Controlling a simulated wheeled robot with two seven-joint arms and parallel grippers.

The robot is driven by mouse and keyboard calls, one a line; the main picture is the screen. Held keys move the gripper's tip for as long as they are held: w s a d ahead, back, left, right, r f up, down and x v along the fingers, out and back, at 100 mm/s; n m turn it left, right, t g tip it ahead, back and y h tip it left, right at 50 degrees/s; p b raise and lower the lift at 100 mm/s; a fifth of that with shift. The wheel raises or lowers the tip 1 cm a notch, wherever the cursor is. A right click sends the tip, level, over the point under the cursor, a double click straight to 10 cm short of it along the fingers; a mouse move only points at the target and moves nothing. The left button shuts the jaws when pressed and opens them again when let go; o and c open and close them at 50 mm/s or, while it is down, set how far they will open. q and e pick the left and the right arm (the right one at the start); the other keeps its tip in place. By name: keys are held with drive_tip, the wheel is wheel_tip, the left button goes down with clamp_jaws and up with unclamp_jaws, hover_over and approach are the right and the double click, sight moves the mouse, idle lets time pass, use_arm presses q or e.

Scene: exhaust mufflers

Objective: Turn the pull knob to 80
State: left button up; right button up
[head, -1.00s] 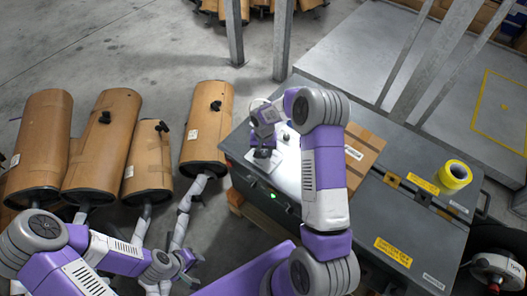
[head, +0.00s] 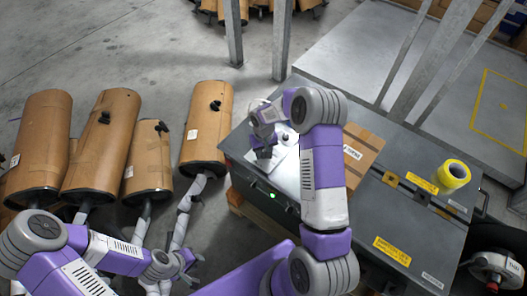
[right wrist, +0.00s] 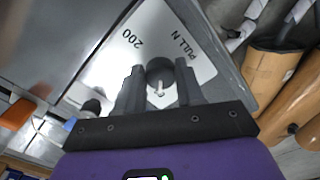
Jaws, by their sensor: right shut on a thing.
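The pull knob (right wrist: 160,72) is a dark round knob with a pale metal pin or pointer, on a light panel (right wrist: 120,60) printed "200" and "PULL N". My right gripper (right wrist: 160,90) has one finger on each side of the knob and is shut on it. In the head view my right gripper (head: 264,158) is over the panel (head: 286,178) at the left end of the grey case, and the knob is hidden there. My left gripper (head: 187,262) hangs low at the left, away from the panel; its finger opening is too small to tell.
Several brown mufflers (head: 205,125) stand left of the case. A dark rounded part (right wrist: 92,107) stands on the panel beside my right gripper. Metal posts (head: 283,40) rise behind.

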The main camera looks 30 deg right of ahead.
drive_tip(key=o, duration=1)
drive_tip(key=shift+o, duration=0.2)
wheel_tip(320, 180, up, 8)
drive_tip(key=shift+f+p, duration=0.2)
drive_tip(key=shift+p, duration=0.7)
